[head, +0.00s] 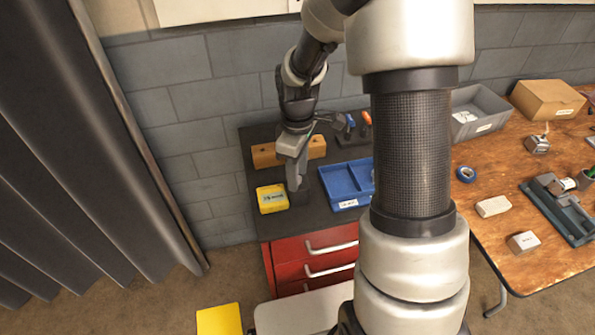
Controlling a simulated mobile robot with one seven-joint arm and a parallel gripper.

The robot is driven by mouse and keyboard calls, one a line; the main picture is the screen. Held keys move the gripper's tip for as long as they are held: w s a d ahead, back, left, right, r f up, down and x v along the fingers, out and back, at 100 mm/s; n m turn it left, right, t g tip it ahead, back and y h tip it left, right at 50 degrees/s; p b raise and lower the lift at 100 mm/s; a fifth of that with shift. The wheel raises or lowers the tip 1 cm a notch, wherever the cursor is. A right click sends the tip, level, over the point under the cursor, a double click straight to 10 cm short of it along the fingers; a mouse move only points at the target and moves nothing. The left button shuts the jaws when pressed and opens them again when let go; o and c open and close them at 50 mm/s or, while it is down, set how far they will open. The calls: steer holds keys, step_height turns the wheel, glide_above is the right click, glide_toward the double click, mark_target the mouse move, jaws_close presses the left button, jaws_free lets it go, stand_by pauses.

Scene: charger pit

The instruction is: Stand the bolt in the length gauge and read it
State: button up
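My gripper (296,184) points down over the dark top of the red drawer cabinet (262,222), between a yellow box and a blue tray. Its fingertips are at or just behind a small dark block (300,196). I cannot tell whether this block is the length gauge, or whether the gripper touches it. The fingers are too small and dark to show whether they are open or shut. I cannot make out the bolt; it may be hidden by my gripper or arm.
The yellow box (272,199) is close left of my gripper, the blue divided tray (345,204) close right. A wooden block (265,155) lies behind. Tools with blue and orange handles (366,118) stand at the back. A wooden workbench (500,208) with several items is right; my arm hides part.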

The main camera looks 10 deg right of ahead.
step_height(320, 180, up, 18)
steer(key=p, duration=0.2)
steer(key=shift+f+p, duration=0.25)
steer(key=shift+p, duration=0.05)
